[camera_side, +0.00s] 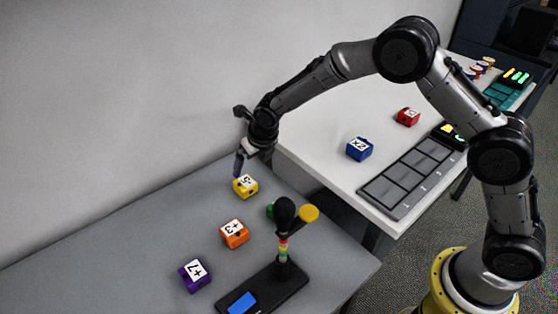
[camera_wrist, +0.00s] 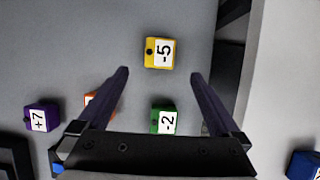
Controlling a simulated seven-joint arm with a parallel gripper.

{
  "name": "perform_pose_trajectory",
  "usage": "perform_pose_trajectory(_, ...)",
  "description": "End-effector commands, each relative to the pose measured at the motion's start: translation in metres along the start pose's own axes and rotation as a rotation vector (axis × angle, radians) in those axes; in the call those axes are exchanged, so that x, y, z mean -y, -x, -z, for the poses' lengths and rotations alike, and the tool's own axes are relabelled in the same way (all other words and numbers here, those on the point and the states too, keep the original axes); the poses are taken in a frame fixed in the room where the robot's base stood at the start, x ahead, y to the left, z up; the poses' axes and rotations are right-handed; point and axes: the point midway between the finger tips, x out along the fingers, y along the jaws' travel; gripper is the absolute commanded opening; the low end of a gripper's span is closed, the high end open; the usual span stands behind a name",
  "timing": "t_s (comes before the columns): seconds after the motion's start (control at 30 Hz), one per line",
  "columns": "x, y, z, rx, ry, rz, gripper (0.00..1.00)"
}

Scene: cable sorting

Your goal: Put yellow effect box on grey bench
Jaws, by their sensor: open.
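The yellow effect box (camera_side: 245,186) bears a white "-5" label and appears to rest on the grey bench (camera_side: 120,255), near its back edge by the white table. My gripper (camera_side: 239,164) is just above it in the side view. In the wrist view the yellow box (camera_wrist: 159,53) lies just past the fingertips, between the lines of the two fingers. My gripper (camera_wrist: 161,74) is open, with nothing between its fingers. I cannot tell the exact height gap between fingertips and box.
Orange "+3" (camera_side: 234,234), purple "+7" (camera_side: 195,276) and partly hidden green "-2" (camera_wrist: 164,121) boxes sit on the bench. A black stand (camera_side: 284,215) rises near the front. The adjoining white table (camera_side: 310,130) holds blue (camera_side: 359,149) and red (camera_side: 407,117) boxes and a slotted tray (camera_side: 385,191).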

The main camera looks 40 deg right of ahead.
Motion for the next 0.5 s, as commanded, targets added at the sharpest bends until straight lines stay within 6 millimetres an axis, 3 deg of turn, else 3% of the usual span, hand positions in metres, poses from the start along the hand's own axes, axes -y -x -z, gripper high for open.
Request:
perform_pose_trajectory(0.27, 0.003, 0.009, -0.001, 0.002, -0.035, 0.001, 1.00)
perform_pose_trajectory(0.37, 0.012, 0.035, -0.002, 0.011, -0.170, 0.002, 1.00)
perform_pose_trajectory(0.5, 0.037, 0.099, 0.005, 0.028, -0.530, 0.003, 1.00)
